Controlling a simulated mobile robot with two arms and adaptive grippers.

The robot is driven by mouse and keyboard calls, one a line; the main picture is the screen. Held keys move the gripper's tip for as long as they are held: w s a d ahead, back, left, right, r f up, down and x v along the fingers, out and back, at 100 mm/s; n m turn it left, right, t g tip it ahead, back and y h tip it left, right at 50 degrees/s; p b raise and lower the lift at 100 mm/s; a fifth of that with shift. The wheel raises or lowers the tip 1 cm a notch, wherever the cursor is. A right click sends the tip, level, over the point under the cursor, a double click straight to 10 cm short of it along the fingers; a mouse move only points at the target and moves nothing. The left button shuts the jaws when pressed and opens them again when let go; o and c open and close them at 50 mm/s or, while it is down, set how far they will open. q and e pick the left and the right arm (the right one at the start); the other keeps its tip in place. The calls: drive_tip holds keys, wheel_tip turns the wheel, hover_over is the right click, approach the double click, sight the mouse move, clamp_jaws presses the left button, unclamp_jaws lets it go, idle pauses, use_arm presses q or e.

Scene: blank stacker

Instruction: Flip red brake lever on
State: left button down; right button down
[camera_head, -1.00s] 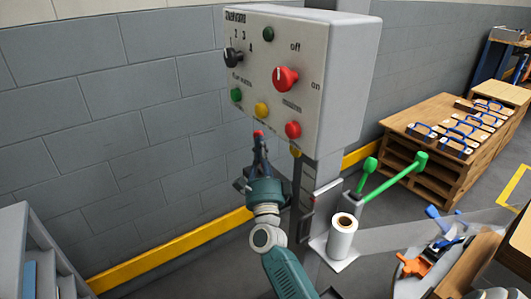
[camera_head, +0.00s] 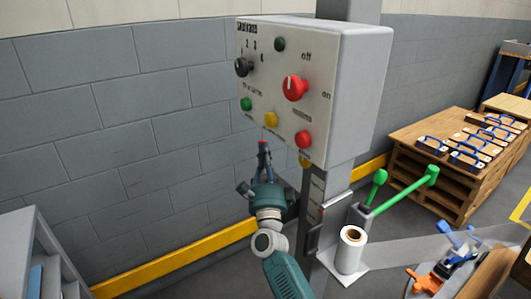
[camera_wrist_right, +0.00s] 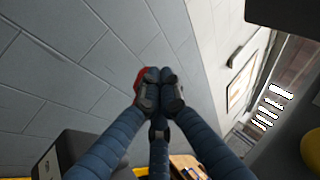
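The grey control box (camera_head: 350,90) carries a red rotary switch (camera_head: 295,88) between the labels "off" and "on". Its white mark points roughly up; I cannot tell for certain that this is the brake lever. My right gripper (camera_head: 264,150) points up below the box's lower left, apart from the rotary switch. My left gripper is out of view.
The box also has a black dial (camera_head: 243,67), green and yellow buttons and a red button (camera_head: 303,139). Green levers (camera_head: 405,188) and a film roll (camera_head: 351,250) stand to the right. A grey block wall (camera_head: 130,150) is behind, with a grey shelf (camera_head: 40,255) at lower left.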

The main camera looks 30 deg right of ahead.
drive_tip(key=v, duration=1.2)
